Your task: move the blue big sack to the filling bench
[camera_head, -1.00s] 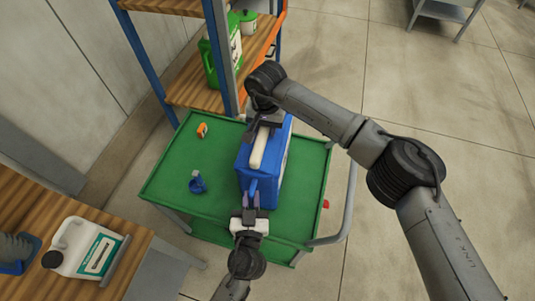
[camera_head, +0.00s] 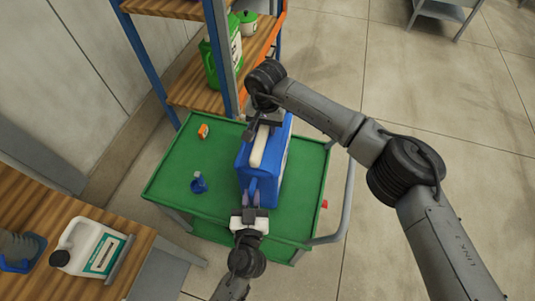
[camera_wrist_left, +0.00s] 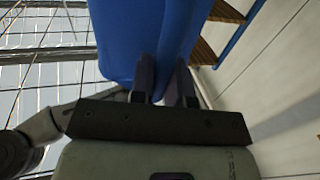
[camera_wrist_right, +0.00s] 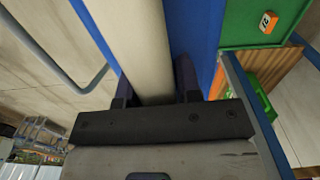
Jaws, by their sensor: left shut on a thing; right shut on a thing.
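The blue big sack (camera_head: 268,175) has a cream strip along its top and is over the green cart; I cannot tell whether its underside touches the cart top. My left gripper (camera_head: 249,198) is shut on the near end of the sack, and blue fills the space between its fingers in the left wrist view (camera_wrist_left: 160,85). My right gripper (camera_head: 264,122) is shut on the far end, over the cream strip, which runs between its fingers in the right wrist view (camera_wrist_right: 155,85). A wooden-topped bench (camera_head: 128,238) is at lower left; no label shows whether it is the filling bench.
The green cart (camera_head: 170,180) carries a small orange item (camera_head: 203,131) and a small blue item (camera_head: 198,183). A white jug (camera_head: 92,247) stands on the wooden bench. A shelf rack (camera_head: 190,92) with green containers (camera_head: 210,62) is behind the cart.

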